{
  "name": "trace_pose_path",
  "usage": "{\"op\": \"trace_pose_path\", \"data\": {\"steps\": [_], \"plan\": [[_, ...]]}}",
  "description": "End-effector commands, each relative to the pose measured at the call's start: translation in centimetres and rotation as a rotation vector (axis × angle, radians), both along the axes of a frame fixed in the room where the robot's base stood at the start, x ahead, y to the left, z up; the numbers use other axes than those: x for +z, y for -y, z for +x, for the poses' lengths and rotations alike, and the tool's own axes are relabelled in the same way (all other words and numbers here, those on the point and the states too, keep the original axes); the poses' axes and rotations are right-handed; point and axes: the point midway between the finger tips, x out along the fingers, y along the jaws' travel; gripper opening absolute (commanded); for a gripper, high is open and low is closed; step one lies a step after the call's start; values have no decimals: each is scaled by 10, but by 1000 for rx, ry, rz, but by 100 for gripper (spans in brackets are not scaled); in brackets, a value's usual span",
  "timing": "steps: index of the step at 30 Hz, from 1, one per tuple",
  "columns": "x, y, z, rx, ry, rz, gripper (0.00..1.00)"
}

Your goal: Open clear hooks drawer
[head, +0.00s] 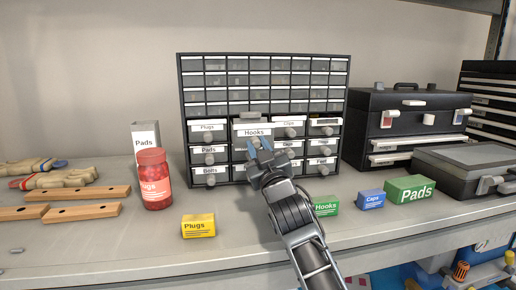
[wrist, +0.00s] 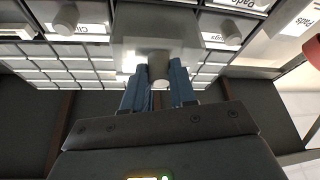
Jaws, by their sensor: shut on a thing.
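My gripper (head: 260,152) is in front of and just below the drawer. In the wrist view the blue fingers of my gripper (wrist: 158,88) are shut on the knob from both sides. My gripper hides part of the drawers below in the head view.
A red jar (head: 154,180) and a yellow Plugs box (head: 198,226) stand at left. Green Hooks (head: 326,207), blue Caps (head: 371,199) and green Pads (head: 410,190) boxes stand right of my arm.

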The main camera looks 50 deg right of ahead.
Motion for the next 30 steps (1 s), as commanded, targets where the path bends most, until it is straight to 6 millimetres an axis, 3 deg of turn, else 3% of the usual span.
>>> {"op": "trace_pose_path", "data": {"steps": [9,17,18,26,30], "plan": [[-1,-21,-30,2,0,1,0],[0,-21,-30,1,-1,1,0],[0,-21,-30,1,-1,0,27],[0,-21,-30,1,0,0,52],[0,-21,-30,1,0,0,52]]}}
